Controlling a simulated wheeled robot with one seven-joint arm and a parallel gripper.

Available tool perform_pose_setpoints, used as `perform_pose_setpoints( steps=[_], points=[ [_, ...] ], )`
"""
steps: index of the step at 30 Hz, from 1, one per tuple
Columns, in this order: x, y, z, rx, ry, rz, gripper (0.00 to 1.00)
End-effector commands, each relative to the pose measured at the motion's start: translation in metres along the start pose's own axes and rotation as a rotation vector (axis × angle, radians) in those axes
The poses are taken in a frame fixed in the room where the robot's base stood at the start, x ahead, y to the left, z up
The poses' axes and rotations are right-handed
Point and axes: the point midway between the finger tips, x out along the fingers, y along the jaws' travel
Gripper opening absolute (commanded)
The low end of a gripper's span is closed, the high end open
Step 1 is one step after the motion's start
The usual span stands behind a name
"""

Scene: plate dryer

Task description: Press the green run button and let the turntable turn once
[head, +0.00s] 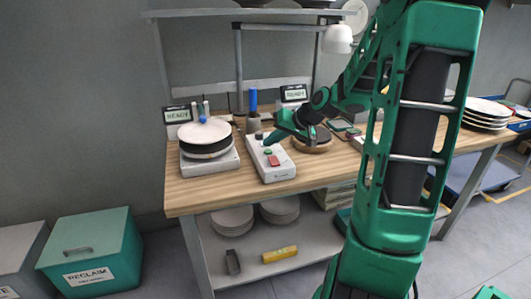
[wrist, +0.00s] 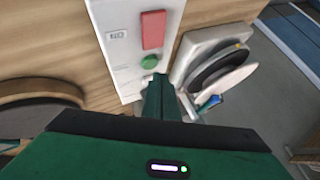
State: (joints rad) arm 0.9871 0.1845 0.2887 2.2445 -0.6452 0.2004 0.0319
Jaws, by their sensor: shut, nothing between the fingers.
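The white control box (head: 275,172) stands on the wooden bench. Its red rectangular button (wrist: 153,29) and round green button (wrist: 150,61) show in the wrist view. My gripper (wrist: 159,80) is shut and empty, its fingertips right beside the green button; I cannot tell whether they touch it. In the head view my gripper (head: 270,141) is over the far part of the box. The turntable unit (head: 210,166) is left of the box, with a dark disc and a white plate (head: 204,131) on it. It also shows in the wrist view (wrist: 205,42).
A small display (head: 177,115) behind the turntable reads READY; a second display (head: 293,93) stands farther right. A blue-topped cylinder (head: 253,100) and a round wooden item (head: 315,146) are near my gripper. Stacked plates (head: 486,112) stand at the right.

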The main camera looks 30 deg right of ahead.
Motion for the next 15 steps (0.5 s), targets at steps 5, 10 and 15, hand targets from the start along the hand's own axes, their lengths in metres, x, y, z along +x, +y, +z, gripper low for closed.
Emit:
perform_pose_setpoints(
  steps=[5, 10, 15],
  points=[
    [0.0, 0.0, 0.0, 0.0, 0.0, 0.0, 0.0],
    [0.0007, 0.0005, 0.0008, 0.0, 0.0, 0.0, 0.0],
    [0.0032, 0.0031, 0.0041, 0.0, -0.001, -0.001, 0.0]
  ],
)
